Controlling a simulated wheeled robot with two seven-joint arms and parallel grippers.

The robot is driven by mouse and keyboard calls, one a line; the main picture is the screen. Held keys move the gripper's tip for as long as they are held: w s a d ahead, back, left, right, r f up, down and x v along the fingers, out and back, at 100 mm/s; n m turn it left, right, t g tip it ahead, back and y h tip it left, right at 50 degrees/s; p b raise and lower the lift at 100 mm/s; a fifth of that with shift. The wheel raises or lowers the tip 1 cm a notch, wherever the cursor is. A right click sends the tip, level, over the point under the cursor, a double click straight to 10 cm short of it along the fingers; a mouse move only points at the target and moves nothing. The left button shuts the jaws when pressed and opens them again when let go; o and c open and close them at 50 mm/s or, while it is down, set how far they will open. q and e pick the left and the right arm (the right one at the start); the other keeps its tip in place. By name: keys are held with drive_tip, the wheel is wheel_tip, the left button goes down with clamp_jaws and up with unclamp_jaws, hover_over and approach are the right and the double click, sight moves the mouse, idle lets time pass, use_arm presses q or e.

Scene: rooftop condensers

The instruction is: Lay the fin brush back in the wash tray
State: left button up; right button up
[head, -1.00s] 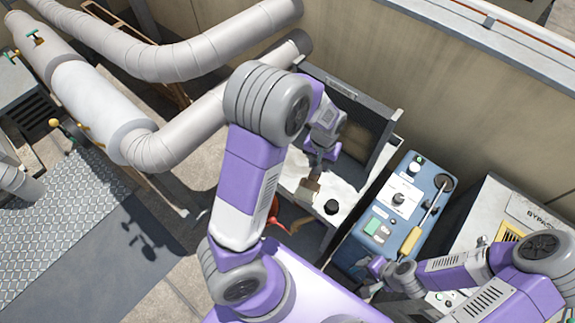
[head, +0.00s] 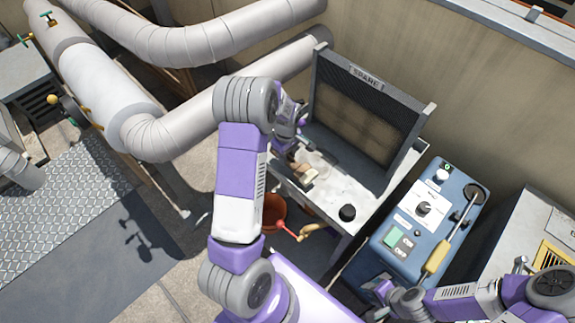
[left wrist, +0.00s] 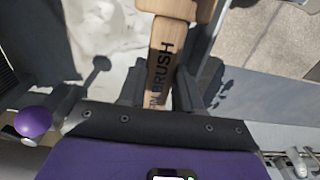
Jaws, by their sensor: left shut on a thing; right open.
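The fin brush (head: 304,172) is a pale wooden brush in my left gripper (head: 294,152), above the left part of a whitish worktop (head: 330,188). In the left wrist view, its lettered wooden handle (left wrist: 162,62) lies between the fingers of my left gripper (left wrist: 160,92), which is shut on it. Its wider head is cut off at the top. I cannot clearly tell a separate wash tray from the whitish worktop. My right gripper (head: 382,290) is low at the right, beside the blue box, open and apart from the brush.
A dark-framed coil panel marked SPARE (head: 366,115) stands along the worktop's back. A black knob (head: 347,213) sits near its front right. A blue control box (head: 418,228) with a yellow-handled tool (head: 437,257) stands right. An orange-red bucket (head: 272,211) is below. Thick pipes (head: 185,125) run left.

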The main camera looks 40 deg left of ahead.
use_arm(q)
drive_tip(key=shift+f+b, duration=0.55)
drive_tip(key=shift+f, duration=1.6)
drive_tip(key=o, duration=1)
drive_tip(key=shift+f, duration=0.15)
drive_tip(key=shift+c, duration=0.2)
wheel_tip(320, 180, up, 12)
drive_tip(key=p, duration=0.4)
drive_tip(key=shift+r, duration=0.2)
